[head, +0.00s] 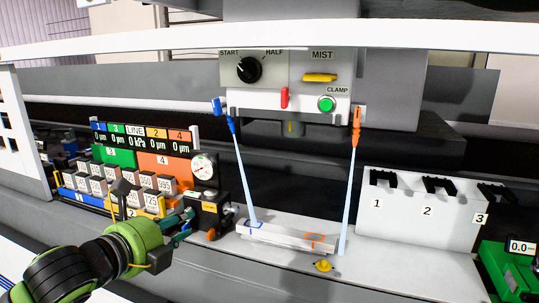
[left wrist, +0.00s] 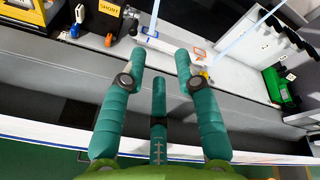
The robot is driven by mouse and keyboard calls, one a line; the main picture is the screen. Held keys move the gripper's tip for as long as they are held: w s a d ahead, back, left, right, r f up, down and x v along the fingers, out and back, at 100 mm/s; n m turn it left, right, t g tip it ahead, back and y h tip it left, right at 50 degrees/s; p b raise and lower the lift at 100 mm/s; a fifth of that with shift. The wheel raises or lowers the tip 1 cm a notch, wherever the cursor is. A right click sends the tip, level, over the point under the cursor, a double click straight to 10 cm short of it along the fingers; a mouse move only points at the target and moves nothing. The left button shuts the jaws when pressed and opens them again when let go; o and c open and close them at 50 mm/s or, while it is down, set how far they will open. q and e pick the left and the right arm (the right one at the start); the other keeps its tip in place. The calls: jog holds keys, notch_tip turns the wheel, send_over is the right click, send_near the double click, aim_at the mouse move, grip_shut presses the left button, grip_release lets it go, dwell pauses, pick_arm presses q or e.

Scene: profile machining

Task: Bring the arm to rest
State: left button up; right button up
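My left arm (head: 85,262) is green and black and comes in from the lower left of the head view. Its teal gripper (head: 180,228) is in front of the gauge unit, left of the pale profile bar (head: 285,237). In the left wrist view the gripper (left wrist: 158,68) has its fingers spread apart with nothing between them, and the ledge lies beyond the fingertips. The finger shapes are small and partly hidden in the head view. My right gripper shows in neither view.
A machine panel (head: 270,72) has a black knob, a red lever and a green button. Blue (head: 232,124) and orange (head: 356,118) nozzles send pale streams toward the bar. A round gauge (head: 203,167), numbered rack (head: 415,215) and green device (head: 508,270) stand along the ledge. A white rail (head: 300,36) crosses above.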

pick_arm(q)
jog(key=s+d+f+n+g+y, duration=0.1)
jog(key=s+f+n, duration=0.35)
jog(key=f, duration=0.35)
jog(key=s+f+n+g+y, duration=0.1)
jog(key=s+f+n+g, duration=0.15)
jog(key=f+n, duration=0.35)
jog(key=s+d+f+n+g+y, duration=0.1)
jog(key=s+f+n, duration=0.3)
jog(key=f, duration=0.5)
jog(key=s+a+f+n+g+y, duration=0.1)
jog(key=s+a+f+n+g, duration=0.15)
jog(key=s+f+n, duration=0.55)
jog(key=s+a+f+n+g+y, duration=0.15)
jog(key=s+f+n+g, duration=0.35)
jog(key=s, duration=0.6)
notch_tip(320, 180, down, 26)
jog(key=s, duration=0.3)
jog(key=s+a+f+g, duration=0.1)
jog(key=s+a+f, duration=0.2)
jog(key=s+f, duration=0.8)
jog(key=s, duration=0.3)
jog(key=shift+s+f, duration=0.3)
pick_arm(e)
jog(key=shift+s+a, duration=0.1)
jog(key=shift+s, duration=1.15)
